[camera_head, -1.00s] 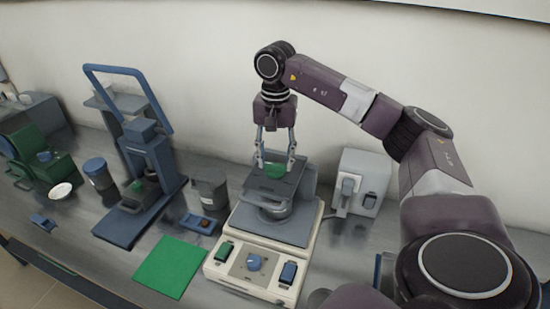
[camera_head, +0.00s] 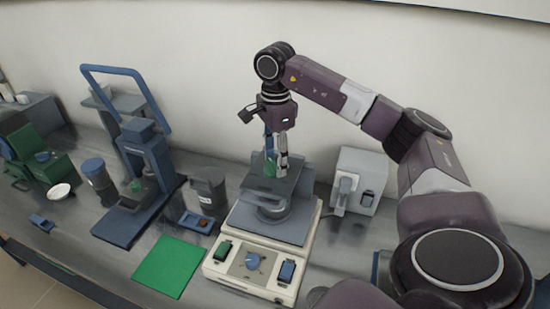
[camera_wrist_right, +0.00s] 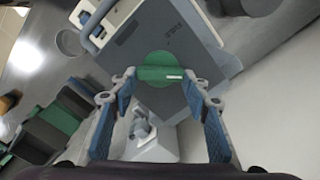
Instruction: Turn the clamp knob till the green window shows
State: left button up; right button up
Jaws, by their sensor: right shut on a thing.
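The clamp knob (camera_head: 269,168) is green and sits on top of the dark grey clamp plate (camera_head: 289,186) of a cream bench machine (camera_head: 238,278). In the right wrist view the knob (camera_wrist_right: 158,58) is a green disc with a raised green bar and a small white mark. My right gripper (camera_head: 275,166) points down from above, shut on the knob; its fingertips (camera_wrist_right: 160,76) are at the two ends of the bar. I cannot make out a separate green window. My left gripper is not in view.
A blue press (camera_head: 148,165), a grey container (camera_head: 209,185) and a green mat (camera_head: 170,266) are to the left. A white box unit (camera_head: 362,172) stands close on the right.

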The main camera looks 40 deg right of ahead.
jog(key=m, duration=0.7)
jog(key=shift+s+a, duration=0.15)
jog(key=m, duration=0.4)
jog(key=shift+a, duration=0.1)
jog(key=m, duration=0.4)
jog(key=shift+a+r+m+p, duration=0.1)
jog(key=shift+a+m+p, duration=0.05)
jog(key=shift+m+p, duration=0.2)
jog(key=m, duration=0.6)
jog(key=shift+a, duration=0.15)
jog(key=m, duration=0.3)
jog(key=m+p, duration=0.1)
jog(key=m, duration=0.2)
jog(key=shift+w+a+m, duration=0.1)
jog(key=shift+w+m, duration=0.1)
jog(key=shift+m, duration=0.15)
